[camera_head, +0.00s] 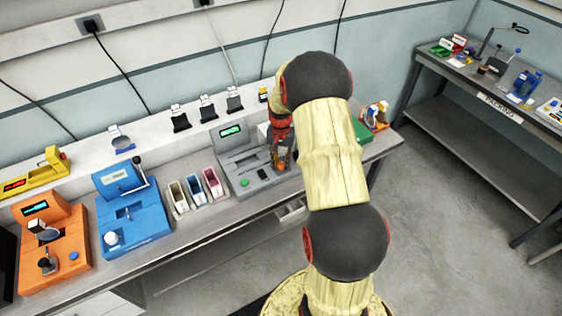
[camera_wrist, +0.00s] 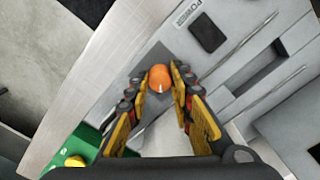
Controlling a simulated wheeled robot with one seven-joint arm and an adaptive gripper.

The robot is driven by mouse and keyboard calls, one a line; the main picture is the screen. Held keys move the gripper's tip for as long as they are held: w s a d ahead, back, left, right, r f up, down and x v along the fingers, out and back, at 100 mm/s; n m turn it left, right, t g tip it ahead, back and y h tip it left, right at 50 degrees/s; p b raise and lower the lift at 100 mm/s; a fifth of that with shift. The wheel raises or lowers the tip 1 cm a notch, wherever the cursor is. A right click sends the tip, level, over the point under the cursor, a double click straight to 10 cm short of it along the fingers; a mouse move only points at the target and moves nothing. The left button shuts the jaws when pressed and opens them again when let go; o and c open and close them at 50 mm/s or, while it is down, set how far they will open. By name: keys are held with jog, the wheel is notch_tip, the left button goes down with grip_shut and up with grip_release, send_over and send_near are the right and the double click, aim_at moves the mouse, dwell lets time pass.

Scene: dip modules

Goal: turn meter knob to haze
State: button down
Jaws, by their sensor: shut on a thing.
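The grey meter (camera_head: 244,158) stands on the bench with a lit green display (camera_head: 230,131). Its orange round knob (camera_wrist: 159,77) sits between my fingertips in the wrist view, with a small white pointer mark on its lower right side. My gripper (camera_wrist: 160,84) is shut on the knob, one yellow-and-black finger on each side. In the head view my gripper (camera_head: 281,158) is over the right end of the meter. Any setting labels around the knob are not readable, and the display text is too small to read.
A black POWER switch (camera_wrist: 207,33) lies beside the knob. A green box (camera_wrist: 80,147) is close to the gripper. Slim bins (camera_head: 196,190), a blue device (camera_head: 130,213) and an orange device (camera_head: 52,243) stand to the left. A packing table (camera_head: 480,95) is at the right.

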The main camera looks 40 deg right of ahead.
aim_at(281, 163)
dwell(0.5)
jog(key=c, duration=1.5)
grip_release()
jog(key=shift+c, duration=0.2)
notch_tip(281, 163, up, 12)
